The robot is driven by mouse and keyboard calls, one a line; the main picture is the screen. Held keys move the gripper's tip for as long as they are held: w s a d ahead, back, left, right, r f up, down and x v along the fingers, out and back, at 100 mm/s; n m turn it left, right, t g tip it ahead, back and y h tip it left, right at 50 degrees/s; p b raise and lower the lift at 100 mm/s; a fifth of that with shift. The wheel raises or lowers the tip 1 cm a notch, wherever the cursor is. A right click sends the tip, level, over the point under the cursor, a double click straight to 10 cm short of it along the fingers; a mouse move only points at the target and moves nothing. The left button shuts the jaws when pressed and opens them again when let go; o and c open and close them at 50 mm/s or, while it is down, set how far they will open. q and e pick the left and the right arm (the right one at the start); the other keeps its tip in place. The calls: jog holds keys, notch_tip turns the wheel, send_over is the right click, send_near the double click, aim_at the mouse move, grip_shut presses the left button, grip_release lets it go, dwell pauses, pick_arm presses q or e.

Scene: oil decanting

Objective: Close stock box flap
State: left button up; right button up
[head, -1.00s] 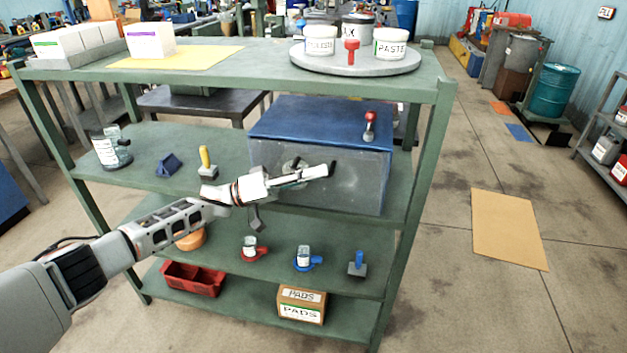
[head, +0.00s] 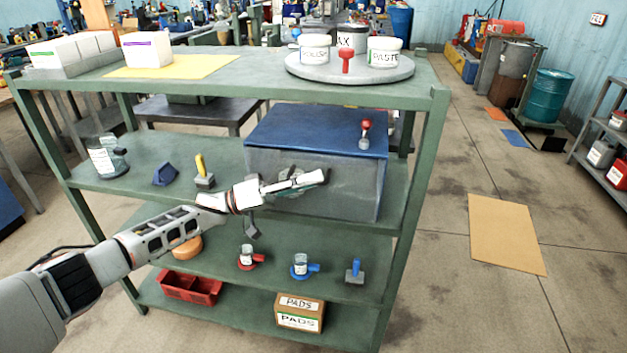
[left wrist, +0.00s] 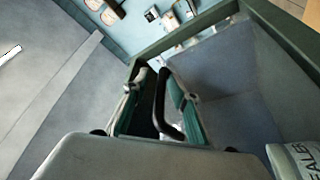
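The stock box (head: 320,205) stands on the middle shelf at the right, with a blue top (head: 315,128) and a grey front face. I cannot tell which part is the flap or how far it is open. My left gripper (head: 318,179) is in front of the grey front face and hides part of it. In the left wrist view, its two teal-padded fingers (left wrist: 160,100) stand apart. A dark bar (left wrist: 164,105) shows between them, nearer the right finger; whether they touch it is unclear. My right gripper is in neither view.
A red-topped item (head: 365,132) stands on the blue top. A yellow-handled tool (head: 202,172) and a dark blue wedge (head: 165,174) are left on the same shelf. A round tray (head: 350,72) with jars sits above. The floor right of the rack is mostly clear.

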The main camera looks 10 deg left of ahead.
pick_arm(q)
jog(key=v, duration=1.1)
jog(key=shift+a, duration=0.25)
jog(key=shift+f, duration=0.1)
jog(key=s+d+f+n+t+y, duration=0.1)
jog(key=s+d+f+t+y, duration=0.4)
jog(key=f, duration=0.4)
jog(key=s+d+f+n+t+y, duration=0.25)
jog(key=s+d+f+t, duration=0.25)
jog(key=d+f, duration=0.3)
jog(key=s+a+f+m+g+y, duration=0.1)
jog(key=s+a+f+g+y, duration=0.1)
jog(key=s+a+f+y, duration=0.3)
jog(key=s+a+f+g+y, duration=0.2)
jog(key=s+a+f+y, duration=0.3)
jog(key=s+f, duration=0.5)
jog(key=s+a, duration=0.1)
jog(key=s, duration=0.3)
jog(key=shift+a+f+m, duration=0.15)
jog(key=shift+a+m, duration=0.05)
jog(key=shift+m, duration=0.15)
jog(key=shift+s+y, duration=0.15)
jog(key=shift+y, duration=0.1)
